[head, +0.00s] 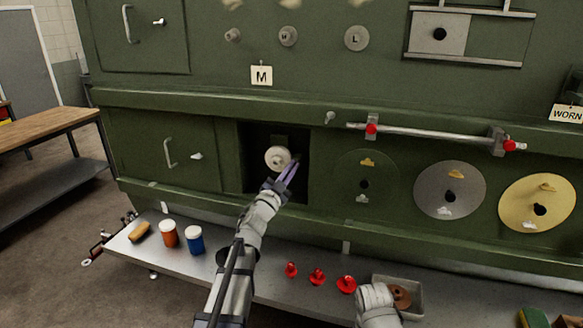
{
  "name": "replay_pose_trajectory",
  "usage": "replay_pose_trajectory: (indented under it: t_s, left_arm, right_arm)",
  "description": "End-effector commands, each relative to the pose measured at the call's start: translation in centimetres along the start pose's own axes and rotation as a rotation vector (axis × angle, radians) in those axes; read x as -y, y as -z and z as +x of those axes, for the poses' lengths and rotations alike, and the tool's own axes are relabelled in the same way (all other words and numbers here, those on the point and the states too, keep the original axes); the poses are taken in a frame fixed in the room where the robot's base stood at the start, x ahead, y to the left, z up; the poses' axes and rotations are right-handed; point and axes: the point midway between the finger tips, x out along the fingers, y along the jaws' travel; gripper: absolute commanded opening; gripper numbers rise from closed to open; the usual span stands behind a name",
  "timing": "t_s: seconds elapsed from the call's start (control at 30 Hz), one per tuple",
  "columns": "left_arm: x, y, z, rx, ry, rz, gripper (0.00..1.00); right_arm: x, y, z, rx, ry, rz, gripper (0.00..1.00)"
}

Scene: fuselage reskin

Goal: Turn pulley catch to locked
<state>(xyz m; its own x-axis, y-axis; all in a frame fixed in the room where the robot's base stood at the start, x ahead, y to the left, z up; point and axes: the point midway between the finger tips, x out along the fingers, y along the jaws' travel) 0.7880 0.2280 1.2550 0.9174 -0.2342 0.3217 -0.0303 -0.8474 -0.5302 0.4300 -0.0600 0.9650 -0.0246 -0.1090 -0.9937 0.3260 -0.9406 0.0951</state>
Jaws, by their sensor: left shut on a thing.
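A pale round pulley (277,158) sits in a dark square recess in the green panel, under the tag marked M. My left gripper (294,165) reaches into the recess from below, just right of the pulley. Its fingers are shut on the pulley catch, which is small and mostly hidden by them, so I cannot tell which way it is turned. A pale part of my right arm shows at the bottom edge, but its gripper is not in view.
A grey shelf (129,244) runs below the panel, with an orange jar (169,234), a blue jar (194,240), several red knobs (317,277) and a grey bin (407,285). Discs (449,190) and a silver rod (430,133) are right of the recess. A wooden bench (45,136) stands left.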

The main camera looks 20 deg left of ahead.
Motion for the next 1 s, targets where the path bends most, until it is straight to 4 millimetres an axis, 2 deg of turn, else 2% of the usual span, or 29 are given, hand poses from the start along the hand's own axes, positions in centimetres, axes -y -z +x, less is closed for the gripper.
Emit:
replay_pose_trajectory:
  t_s: [0.6,1.0]
  left_arm:
    - [0.3,0.3,0.2,-0.002,-0.221,0.536,0.0]
    - [0.2,0.2,0.2,-0.002,-0.335,0.814,0.0]
  right_arm:
    - [-0.4,-0.2,-4.0,0.0,0.0,-0.001,0.73]
    - [-0.6,-0.4,-6.3,0.0,0.0,-0.002,0.73]
